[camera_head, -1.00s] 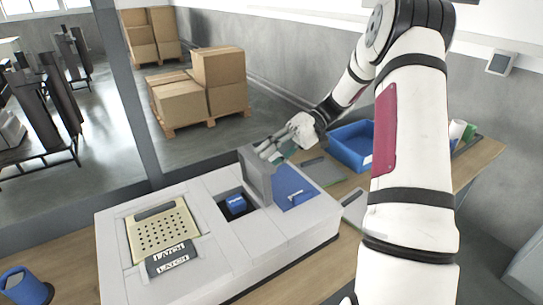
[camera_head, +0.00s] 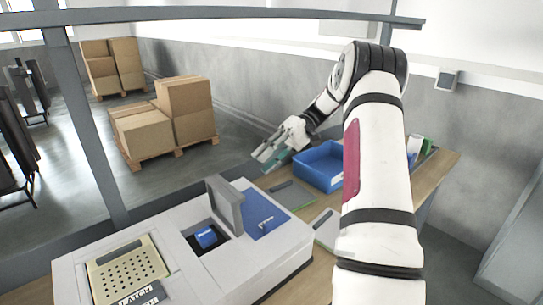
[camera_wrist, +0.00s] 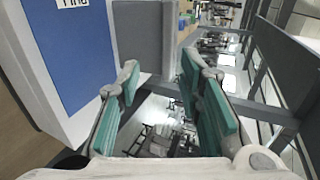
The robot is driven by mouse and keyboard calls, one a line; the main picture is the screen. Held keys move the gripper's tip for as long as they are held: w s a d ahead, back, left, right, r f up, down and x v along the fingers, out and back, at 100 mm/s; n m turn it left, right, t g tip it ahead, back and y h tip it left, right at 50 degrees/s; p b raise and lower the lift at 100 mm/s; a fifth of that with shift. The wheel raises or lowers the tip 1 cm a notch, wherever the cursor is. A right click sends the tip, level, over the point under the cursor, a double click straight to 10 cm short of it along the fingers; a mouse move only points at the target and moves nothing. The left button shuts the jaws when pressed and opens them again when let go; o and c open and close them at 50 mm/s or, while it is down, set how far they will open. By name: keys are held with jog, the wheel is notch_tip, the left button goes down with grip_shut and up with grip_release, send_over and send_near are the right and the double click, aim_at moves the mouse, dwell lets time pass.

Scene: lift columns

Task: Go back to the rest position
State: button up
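My gripper (camera_head: 272,158) is raised above the back of the workbench, beside the white machine and left of the blue bin. In the wrist view its two teal-padded fingers (camera_wrist: 160,95) stand apart with nothing between them. My arm reaches up and forward on the right side of the head view. The white machine (camera_head: 262,262) has an upright grey lid (camera_head: 226,203), a square recess with a blue block (camera_head: 206,237) in it, and a blue panel (camera_head: 262,215). The lid also shows beyond the fingers in the wrist view (camera_wrist: 140,38).
A blue bin (camera_head: 318,167) stands on the wooden bench (camera_head: 437,172) with flat grey trays (camera_head: 290,193) near it. A perforated beige plate (camera_head: 128,270) is on the machine's left. Stacked cartons (camera_head: 186,108) stand on the floor behind. A grey post (camera_head: 92,130) rises at left.

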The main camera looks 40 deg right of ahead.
jog(key=shift+v, duration=0.85)
jog(key=s+a+r+g+h, duration=0.1)
jog(key=s+a+r+h, duration=0.25)
jog(key=a, duration=0.45)
jog(key=s+a+r+h, duration=0.2)
jog(key=a+r+h, duration=0.2)
jog(key=a, duration=0.5)
jog(key=s+a+t+h, duration=0.3)
jog(key=s, duration=0.5)
jog(key=s+a+t+h, duration=0.3)
jog(key=s+a, duration=0.1)
jog(key=s, duration=0.5)
jog(key=shift+a, duration=0.1)
